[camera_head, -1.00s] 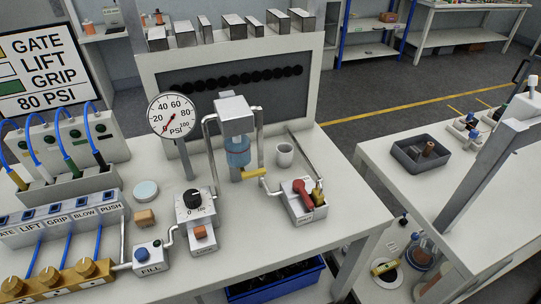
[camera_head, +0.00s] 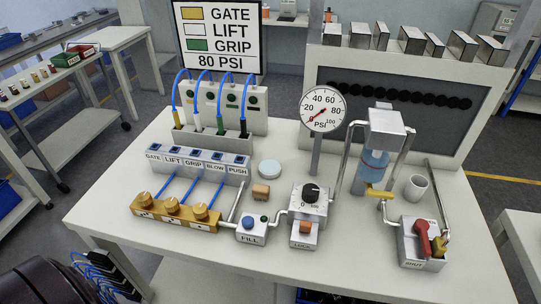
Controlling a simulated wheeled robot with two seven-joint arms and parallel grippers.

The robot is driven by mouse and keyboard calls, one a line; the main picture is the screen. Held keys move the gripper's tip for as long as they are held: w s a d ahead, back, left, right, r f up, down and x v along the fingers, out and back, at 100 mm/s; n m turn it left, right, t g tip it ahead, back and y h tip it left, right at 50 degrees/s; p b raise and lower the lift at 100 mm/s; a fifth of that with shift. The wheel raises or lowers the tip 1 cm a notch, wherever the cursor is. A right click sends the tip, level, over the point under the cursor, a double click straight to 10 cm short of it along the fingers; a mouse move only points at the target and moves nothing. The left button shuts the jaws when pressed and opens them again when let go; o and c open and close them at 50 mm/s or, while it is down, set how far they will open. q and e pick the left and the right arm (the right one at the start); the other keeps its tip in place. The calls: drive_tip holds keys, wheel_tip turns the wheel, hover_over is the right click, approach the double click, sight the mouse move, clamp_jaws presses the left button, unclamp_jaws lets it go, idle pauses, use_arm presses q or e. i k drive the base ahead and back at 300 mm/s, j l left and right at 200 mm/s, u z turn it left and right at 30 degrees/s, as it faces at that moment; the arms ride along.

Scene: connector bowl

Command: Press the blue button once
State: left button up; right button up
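The blue button (camera_head: 248,222) sits on top of a small white box labelled FILL (camera_head: 251,238), at the front middle of the white table. Neither of my grippers shows in the head view. Nothing covers the button. The pressure gauge (camera_head: 323,109) stands behind the box to the right, with its red needle at the low end of the scale.
Left of the FILL box is a brass block with several knobs (camera_head: 175,212). To its right are a black dial box with an orange button (camera_head: 306,227) and a red-handled valve box (camera_head: 423,241). A wooden block (camera_head: 261,192) lies behind it. The table's front strip is clear.

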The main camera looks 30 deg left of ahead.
sight(248, 222)
drive_tip(key=u, duration=1)
